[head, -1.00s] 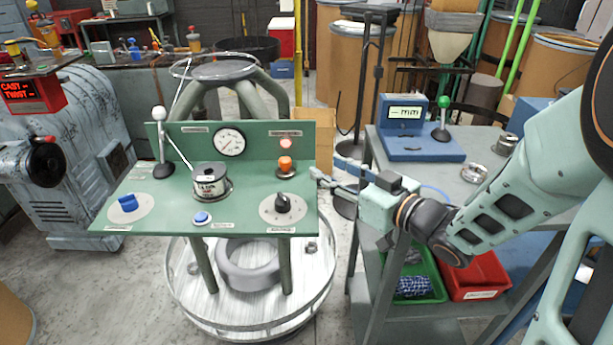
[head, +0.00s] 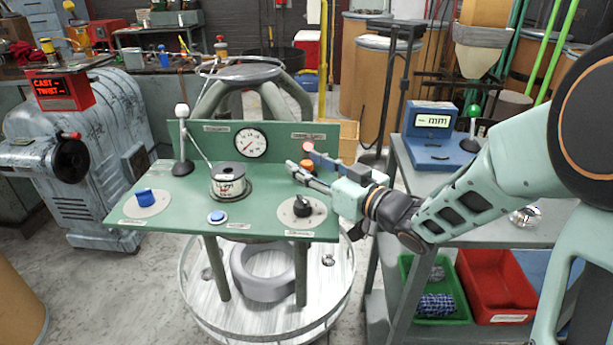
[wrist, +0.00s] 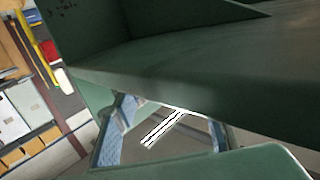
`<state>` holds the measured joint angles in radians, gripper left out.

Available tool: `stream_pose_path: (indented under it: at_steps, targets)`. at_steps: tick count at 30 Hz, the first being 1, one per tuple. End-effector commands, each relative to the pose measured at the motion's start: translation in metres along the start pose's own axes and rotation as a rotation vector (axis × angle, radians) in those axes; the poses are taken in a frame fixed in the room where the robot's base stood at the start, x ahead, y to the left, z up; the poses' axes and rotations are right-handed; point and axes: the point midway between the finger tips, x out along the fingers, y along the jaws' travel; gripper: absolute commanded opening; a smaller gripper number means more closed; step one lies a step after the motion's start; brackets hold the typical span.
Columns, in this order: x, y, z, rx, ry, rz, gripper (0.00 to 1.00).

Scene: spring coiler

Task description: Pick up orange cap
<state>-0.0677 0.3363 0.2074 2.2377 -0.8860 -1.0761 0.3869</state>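The orange cap (head: 306,163) sits at the back right of the green control panel (head: 150,212), below a small red lamp. It is partly hidden by my gripper in the head view. My gripper (head: 297,156) comes in from the right, open, with its two fingers apart. In the head view the cap shows between the fingertips; I cannot tell whether they touch it. In the wrist view the fingers (wrist: 165,140) are spread, with the dark green panel close above them. The cap cannot be made out there.
A spool (head: 229,182), a white-knobbed lever (head: 182,140), a black knob (head: 302,207) and blue controls stand on the panel. The upright back plate with the gauge (head: 251,143) is close behind. A cart with a blue meter (head: 432,140) and bins is at right.

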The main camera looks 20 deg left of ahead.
Motion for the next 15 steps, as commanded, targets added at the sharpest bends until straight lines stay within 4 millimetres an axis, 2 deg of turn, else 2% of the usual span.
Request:
stream_pose_path:
  at_steps: [3,9,15]
  targets:
    - [0.0068,-0.0005,0.0005,0.0,-0.001,-0.001,0.4]
    - [0.0066,-0.0001,-0.0002,0.0,-0.001,0.0,0.39]
    - [0.0064,0.0,-0.0002,0.0,0.0,0.001,0.17]
